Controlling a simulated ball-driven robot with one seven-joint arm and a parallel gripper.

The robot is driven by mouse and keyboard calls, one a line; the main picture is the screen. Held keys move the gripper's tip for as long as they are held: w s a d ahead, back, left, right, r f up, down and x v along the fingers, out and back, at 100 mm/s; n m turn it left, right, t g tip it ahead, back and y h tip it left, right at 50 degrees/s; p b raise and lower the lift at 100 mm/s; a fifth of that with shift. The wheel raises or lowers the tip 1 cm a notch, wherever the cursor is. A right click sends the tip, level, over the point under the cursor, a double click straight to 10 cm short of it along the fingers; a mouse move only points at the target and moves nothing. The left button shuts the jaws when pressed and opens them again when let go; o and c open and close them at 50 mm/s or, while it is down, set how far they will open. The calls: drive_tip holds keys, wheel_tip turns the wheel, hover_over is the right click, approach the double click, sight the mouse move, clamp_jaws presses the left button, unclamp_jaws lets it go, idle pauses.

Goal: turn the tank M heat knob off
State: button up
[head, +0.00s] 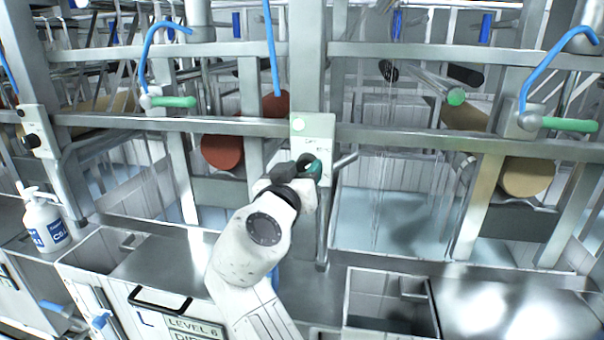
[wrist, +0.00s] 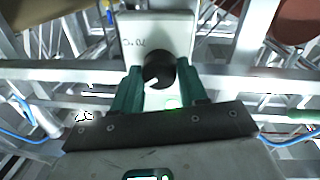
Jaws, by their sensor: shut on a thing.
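The heat knob (wrist: 158,72) is black and round with a white pointer line, on a light control plate (wrist: 150,35) in the wrist view. The pointer slants toward the lower left of the knob. My gripper (wrist: 159,88) has green fingers on either side of the knob and is shut on it. In the head view my gripper (head: 312,168) is at the lower part of the control plate (head: 313,135) on a central metal post. A pale green light shows at the top of this plate. The knob is mostly hidden there by the fingers.
Another control plate with a black knob (head: 31,141) is on the left post. A metal lever (head: 343,161) sticks out just right of my gripper. A horizontal rail (head: 420,137) crosses behind. A white pump bottle (head: 44,222) stands at the left.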

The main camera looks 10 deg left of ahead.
drive_tip(key=n+b, duration=0.1)
drive_tip(key=n, duration=0.4)
drive_tip(key=shift+f+n, duration=0.15)
drive_tip(key=shift+n, duration=0.15)
drive_tip(key=n+t+y, duration=0.1)
drive_tip(key=n, duration=0.4)
drive_tip(key=shift+n+p, duration=0.3)
drive_tip(key=shift+n, duration=0.1)
drive_tip(key=o, duration=1.1)
drive_tip(key=shift+c, duration=0.2)
drive_tip(key=shift+s, duration=0.1)
drive_tip(key=s+b, duration=0.2)
drive_tip(key=s, duration=0.8)
drive_tip(key=shift+s+a+f, duration=0.3)
drive_tip(key=shift+a+f, duration=0.1)
drive_tip(key=shift+f, duration=0.05)
